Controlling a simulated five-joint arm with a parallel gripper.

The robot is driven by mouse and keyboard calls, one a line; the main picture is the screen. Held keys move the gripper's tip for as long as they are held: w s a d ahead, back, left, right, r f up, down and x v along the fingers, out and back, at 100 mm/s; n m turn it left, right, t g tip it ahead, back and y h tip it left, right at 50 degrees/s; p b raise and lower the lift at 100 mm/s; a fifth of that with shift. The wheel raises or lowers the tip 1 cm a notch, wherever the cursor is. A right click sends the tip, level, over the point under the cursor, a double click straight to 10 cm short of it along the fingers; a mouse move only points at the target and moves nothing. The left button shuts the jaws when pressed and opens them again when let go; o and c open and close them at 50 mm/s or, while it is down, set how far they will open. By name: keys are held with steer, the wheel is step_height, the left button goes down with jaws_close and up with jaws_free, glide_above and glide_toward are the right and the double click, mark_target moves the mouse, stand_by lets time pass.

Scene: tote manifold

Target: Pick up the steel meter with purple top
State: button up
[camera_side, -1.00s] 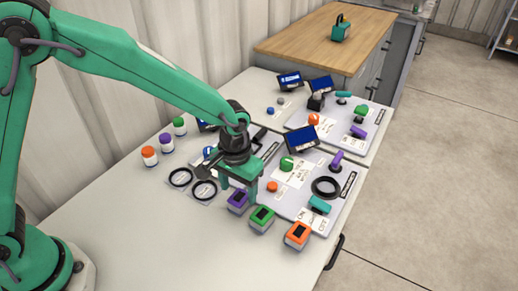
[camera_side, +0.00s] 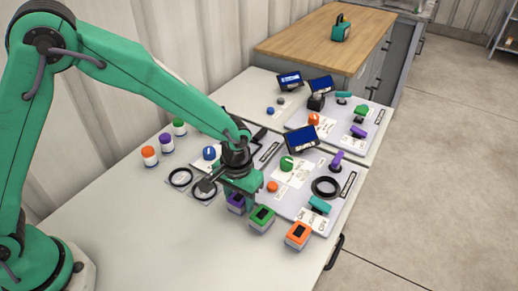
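The steel meter with the purple top (camera_side: 236,204) stands on the table, at the left end of a row of three meters. Its upper part is partly hidden by my gripper. My gripper (camera_side: 242,190) is lowered right over it, pointing down. Its fingers are at the meter's sides, but whether they touch it is too small to tell. The green-topped meter (camera_side: 262,219) and the orange-topped meter (camera_side: 298,236) stand to its right, apart from my gripper.
Two black rings (camera_side: 180,178) lie on pads left of my gripper. Jars with orange (camera_side: 149,155), purple (camera_side: 166,143) and green lids stand farther left. A panel with valves, a black ring (camera_side: 326,187) and a screen (camera_side: 301,140) lies right. The front-left table (camera_side: 170,240) is clear.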

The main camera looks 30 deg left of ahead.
mark_target(239, 197)
steer(key=c, duration=0.6)
steer(key=shift+c, duration=0.2)
steer(key=shift+r, duration=0.15)
steer(key=shift+r, duration=0.4)
step_height(239, 197, up, 3)
steer(key=shift+r, duration=0.1)
steer(key=s+d+r, duration=0.6)
steer(key=s, duration=0.4)
steer(key=shift+r, duration=0.4)
